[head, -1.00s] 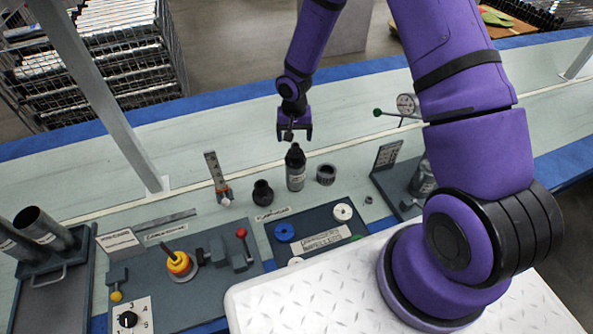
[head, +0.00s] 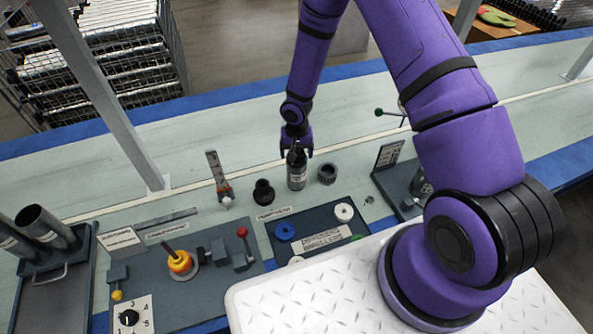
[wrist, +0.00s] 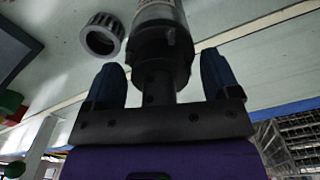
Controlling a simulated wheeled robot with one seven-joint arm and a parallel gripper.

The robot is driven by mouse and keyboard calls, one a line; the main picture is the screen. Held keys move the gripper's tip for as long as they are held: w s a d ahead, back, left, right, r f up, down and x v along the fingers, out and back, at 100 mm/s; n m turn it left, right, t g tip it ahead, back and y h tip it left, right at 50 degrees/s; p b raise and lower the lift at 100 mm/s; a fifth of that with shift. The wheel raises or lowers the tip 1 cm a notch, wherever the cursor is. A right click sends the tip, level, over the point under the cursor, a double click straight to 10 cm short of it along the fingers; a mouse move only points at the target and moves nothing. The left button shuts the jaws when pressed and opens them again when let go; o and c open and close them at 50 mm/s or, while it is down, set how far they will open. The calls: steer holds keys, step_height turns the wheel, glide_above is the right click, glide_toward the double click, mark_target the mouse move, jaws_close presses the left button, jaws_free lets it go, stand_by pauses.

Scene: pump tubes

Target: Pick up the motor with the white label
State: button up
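The motor with the white label (head: 297,179) is a dark upright cylinder on the bench, near the middle of the head view. Its pale label faces the head camera. My gripper (head: 297,150) is over the motor's top from above. In the wrist view the motor (wrist: 162,50) lies between the two fingers of my gripper (wrist: 163,82), with a visible gap on each side. The fingers are open and do not appear to touch it. The label shows only as a pale band at the upper edge there.
A dark ribbed ring (head: 327,174) stands close to the motor's right, also in the wrist view (wrist: 102,34). A black fitting (head: 263,192) stands to its left. The impeller tray (head: 318,222) lies in front. The bench behind is clear.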

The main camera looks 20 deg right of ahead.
jaws_close()
steer(key=shift+w+r, duration=0.1)
steer(key=shift+r, duration=0.05)
